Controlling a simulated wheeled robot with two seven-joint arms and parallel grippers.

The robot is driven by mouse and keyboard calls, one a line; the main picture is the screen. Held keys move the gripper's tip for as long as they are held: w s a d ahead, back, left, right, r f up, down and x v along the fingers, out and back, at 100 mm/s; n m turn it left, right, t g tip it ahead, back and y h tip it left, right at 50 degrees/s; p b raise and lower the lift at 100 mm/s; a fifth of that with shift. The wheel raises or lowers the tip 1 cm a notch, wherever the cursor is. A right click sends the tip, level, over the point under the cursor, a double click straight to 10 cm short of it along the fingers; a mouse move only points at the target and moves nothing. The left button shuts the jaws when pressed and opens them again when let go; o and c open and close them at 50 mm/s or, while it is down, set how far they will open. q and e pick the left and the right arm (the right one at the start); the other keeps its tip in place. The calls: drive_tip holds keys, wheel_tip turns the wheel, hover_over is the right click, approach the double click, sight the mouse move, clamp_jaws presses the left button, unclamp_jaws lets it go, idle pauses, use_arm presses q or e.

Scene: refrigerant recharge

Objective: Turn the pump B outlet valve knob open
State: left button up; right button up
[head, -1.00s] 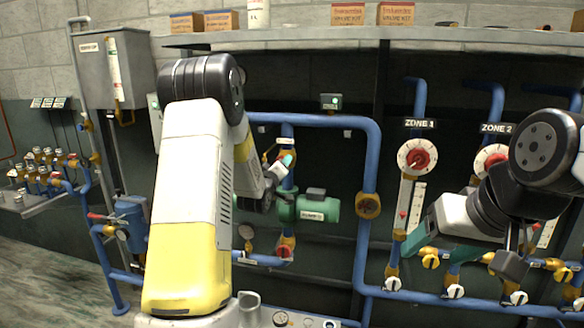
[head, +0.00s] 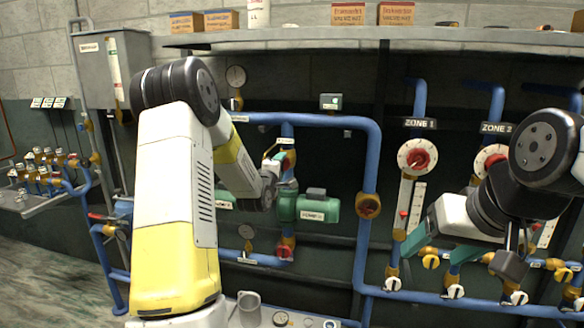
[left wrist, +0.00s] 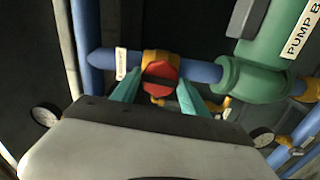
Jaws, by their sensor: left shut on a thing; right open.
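A red knob (left wrist: 160,79) sits on a brass valve (left wrist: 161,57) on a blue pipe. The green pump (left wrist: 272,60) labelled PUMP B lies to its right in the left wrist view. In the head view the knob (head: 291,157) is partly hidden, on the vertical pipe above the green pump (head: 317,208). My left gripper (left wrist: 158,95) is shut on the red knob, one teal finger on each side; it also shows in the head view (head: 277,158). My right gripper (head: 440,248) is open and empty in front of the zone pipes.
A lower red knob (head: 285,250) is on the pipe below the pump. Round gauges (left wrist: 45,115) flank the gripper in the left wrist view. A shelf with boxes (head: 348,14) runs above. The ZONE 1 dial (head: 417,157) is to the right.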

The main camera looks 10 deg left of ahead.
use_arm(q)
drive_tip(key=o, duration=1.4)
drive_tip(key=shift+o, duration=0.2)
drive_tip(key=s, duration=0.7)
drive_tip(key=shift+a, duration=0.1)
